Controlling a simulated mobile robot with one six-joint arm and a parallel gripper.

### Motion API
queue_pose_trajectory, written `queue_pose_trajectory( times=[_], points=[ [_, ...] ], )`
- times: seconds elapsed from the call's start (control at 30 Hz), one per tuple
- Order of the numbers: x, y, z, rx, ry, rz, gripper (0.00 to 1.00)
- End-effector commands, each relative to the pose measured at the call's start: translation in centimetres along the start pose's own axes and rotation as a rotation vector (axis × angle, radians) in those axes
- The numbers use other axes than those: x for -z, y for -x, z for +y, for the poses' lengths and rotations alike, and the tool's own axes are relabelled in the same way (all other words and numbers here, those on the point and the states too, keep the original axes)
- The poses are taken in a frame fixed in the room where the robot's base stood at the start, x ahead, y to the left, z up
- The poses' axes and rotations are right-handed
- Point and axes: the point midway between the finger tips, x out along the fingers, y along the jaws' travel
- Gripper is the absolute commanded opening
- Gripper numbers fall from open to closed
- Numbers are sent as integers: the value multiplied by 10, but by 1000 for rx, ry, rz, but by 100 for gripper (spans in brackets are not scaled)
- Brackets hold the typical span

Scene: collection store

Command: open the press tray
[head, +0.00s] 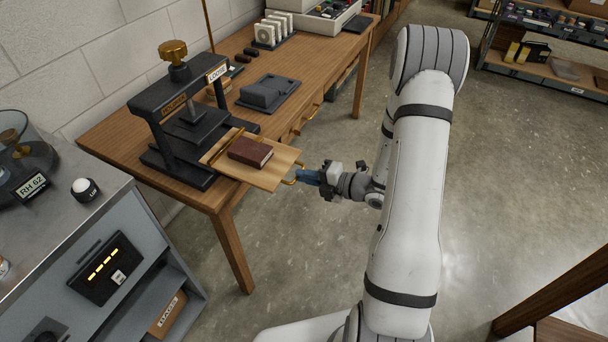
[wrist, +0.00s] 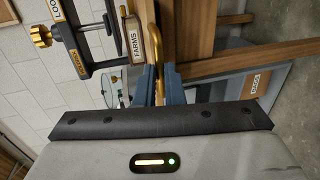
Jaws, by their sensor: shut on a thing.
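The press tray (head: 270,181) is a light wooden board in the black press (head: 168,148), which stands on the wooden table. It sticks out past the table's front edge, with a dark red book (head: 250,152) lying on it. The tray has a brass handle (head: 291,179) at its front edge; it also shows in the wrist view (wrist: 156,62). My gripper (head: 303,177) has blue fingers, shut on the handle. In the wrist view the fingers (wrist: 158,84) stand on both sides of the brass bar. A gold knob (head: 174,52) tops the press, and a label reads LOOSE.
A dark grey tray (head: 267,93) lies farther back on the table (head: 222,192). The floor (head: 300,265) before the table is clear.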

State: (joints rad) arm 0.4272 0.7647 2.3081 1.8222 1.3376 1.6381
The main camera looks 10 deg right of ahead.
Motion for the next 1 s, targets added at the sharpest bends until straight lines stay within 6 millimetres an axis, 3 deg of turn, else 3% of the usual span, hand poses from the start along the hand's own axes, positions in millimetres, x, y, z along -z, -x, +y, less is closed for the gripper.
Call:
queue_pose_trajectory(
  times=[0.1, 0.13, 0.4, 0.73, 1.0],
  points=[
    [-3, -1, 1, -1, 5, -7, 0],
    [-3, -2, 1, -1, 6, -7, 10],
    [0, -4, 2, -1, 5, 2, 31],
    [1, 4, 2, -1, 4, 2, 31],
    [-1, 47, 2, -1, 4, -2, 31]
  ],
)
